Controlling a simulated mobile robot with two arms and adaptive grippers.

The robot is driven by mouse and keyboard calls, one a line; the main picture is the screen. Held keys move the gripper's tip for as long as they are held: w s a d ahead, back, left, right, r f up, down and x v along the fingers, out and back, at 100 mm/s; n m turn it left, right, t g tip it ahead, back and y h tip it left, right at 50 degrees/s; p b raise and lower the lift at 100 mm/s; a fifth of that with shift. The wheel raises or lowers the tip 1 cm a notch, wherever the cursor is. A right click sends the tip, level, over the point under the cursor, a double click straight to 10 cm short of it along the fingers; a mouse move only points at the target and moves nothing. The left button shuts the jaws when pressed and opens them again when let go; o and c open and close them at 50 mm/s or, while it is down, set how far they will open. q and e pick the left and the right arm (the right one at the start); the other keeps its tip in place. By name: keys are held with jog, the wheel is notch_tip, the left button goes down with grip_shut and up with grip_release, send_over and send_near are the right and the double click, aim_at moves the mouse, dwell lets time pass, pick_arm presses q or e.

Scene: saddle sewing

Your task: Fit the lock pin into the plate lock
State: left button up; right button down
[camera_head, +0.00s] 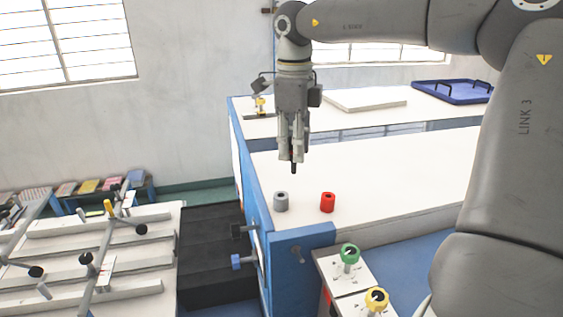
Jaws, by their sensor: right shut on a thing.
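My right gripper (292,158) hangs pointing down above the white table top. Its fingers are shut on a thin dark piece (293,168), which looks like the lock pin; its tip points down, clear of the table. A grey hollow cylinder (281,202) and a red hollow cylinder (327,203) stand upright on the table below the gripper. I cannot tell for sure which thing is the plate lock. White plates with a green knob (349,254) and a yellow knob (377,299) sit at the lower front. My left gripper is not in view.
The white table (390,180) is mostly clear right of the cylinders. A blue tray (452,92) and a white slab (365,99) lie at the back. A rack with rods and clamps (90,250) stands at the left. My right arm covers the right side.

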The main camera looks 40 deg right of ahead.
jog(key=s+d+m+b, duration=0.2)
jog(key=s+d+m, duration=0.3)
jog(key=m, duration=0.3)
jog(key=shift+s+d+r+m, duration=0.15)
jog(key=shift+s+r+m, duration=0.15)
jog(key=shift+s+m, duration=0.15)
jog(key=shift+f+b, duration=2)
jog(key=shift+f, duration=0.55)
jog(key=shift+p, duration=0.3)
jog(key=shift+f+b, duration=1.6)
jog(key=shift+f, duration=0.55)
jog(key=c, duration=1)
grip_release()
jog(key=shift+c, duration=0.2)
